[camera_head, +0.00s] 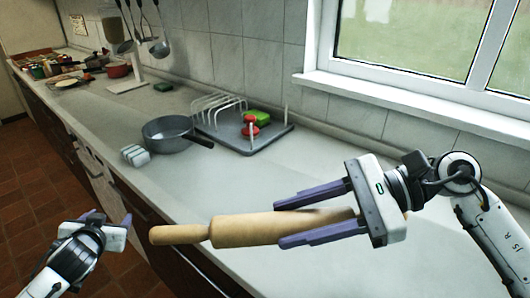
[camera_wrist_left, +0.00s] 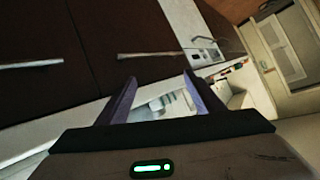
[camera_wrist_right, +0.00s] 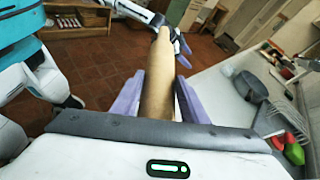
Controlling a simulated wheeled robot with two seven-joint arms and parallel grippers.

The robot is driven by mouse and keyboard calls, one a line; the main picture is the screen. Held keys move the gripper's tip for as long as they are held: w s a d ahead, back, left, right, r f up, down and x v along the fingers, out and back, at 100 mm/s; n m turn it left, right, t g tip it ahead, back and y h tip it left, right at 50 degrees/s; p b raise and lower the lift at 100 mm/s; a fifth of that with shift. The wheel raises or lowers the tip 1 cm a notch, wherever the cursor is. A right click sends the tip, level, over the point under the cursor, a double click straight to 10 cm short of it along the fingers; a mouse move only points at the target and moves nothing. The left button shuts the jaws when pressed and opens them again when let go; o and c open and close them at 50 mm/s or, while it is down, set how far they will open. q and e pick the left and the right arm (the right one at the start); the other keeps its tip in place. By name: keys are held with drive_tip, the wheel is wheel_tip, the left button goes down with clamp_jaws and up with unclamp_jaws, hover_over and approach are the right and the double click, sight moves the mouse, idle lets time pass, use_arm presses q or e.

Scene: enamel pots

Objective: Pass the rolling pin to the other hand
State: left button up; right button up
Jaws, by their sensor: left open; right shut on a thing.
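The light wooden rolling pin (camera_head: 245,230) lies across my right gripper (camera_head: 292,221), which is shut on it. One end of the pin points left over the counter's front edge. Its other end is hidden behind my gripper's body. In the right wrist view the pin (camera_wrist_right: 160,85) runs between the purple fingers and away from them. My left gripper (camera_head: 108,217) is open and empty, left of the pin's free end and apart from it. In the left wrist view its open fingers (camera_wrist_left: 160,92) have cabinet fronts beyond them, and the pin does not show.
A grey pan (camera_head: 172,132) stands on the counter (camera_head: 200,185) beside a small pale object (camera_head: 135,155). A drying rack (camera_head: 262,140) with red and green items is behind. Drawer fronts lie below the counter edge. More pots and food stand at the far end.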

use_arm(q)
drive_tip(key=w+a+r+n+y, duration=0.1)
drive_tip(key=w+r, duration=0.2)
drive_tip(key=r, duration=0.2)
drive_tip(key=w+a+r+n, duration=0.1)
drive_tip(key=w+a+r, duration=0.1)
drive_tip(key=r, duration=0.3)
drive_tip(key=w+d+r+m+g+h, duration=0.1)
drive_tip(key=d+r+m+g+h, duration=0.2)
drive_tip(key=d, duration=1.1)
drive_tip(key=w+d+r+m+g+h, duration=0.1)
drive_tip(key=d+r+m+h, duration=0.25)
drive_tip(key=d, duration=0.95)
use_arm(e)
drive_tip(key=shift+r, duration=0.1)
use_arm(q)
drive_tip(key=m+g, duration=0.7)
drive_tip(key=m, duration=0.6)
approach(265, 218)
drive_tip(key=shift+y, duration=0.45)
drive_tip(key=f, duration=1)
drive_tip(key=shift+w+d+f, duration=0.15)
drive_tip(key=shift+d+f, duration=0.1)
drive_tip(key=shift+d, duration=0.15)
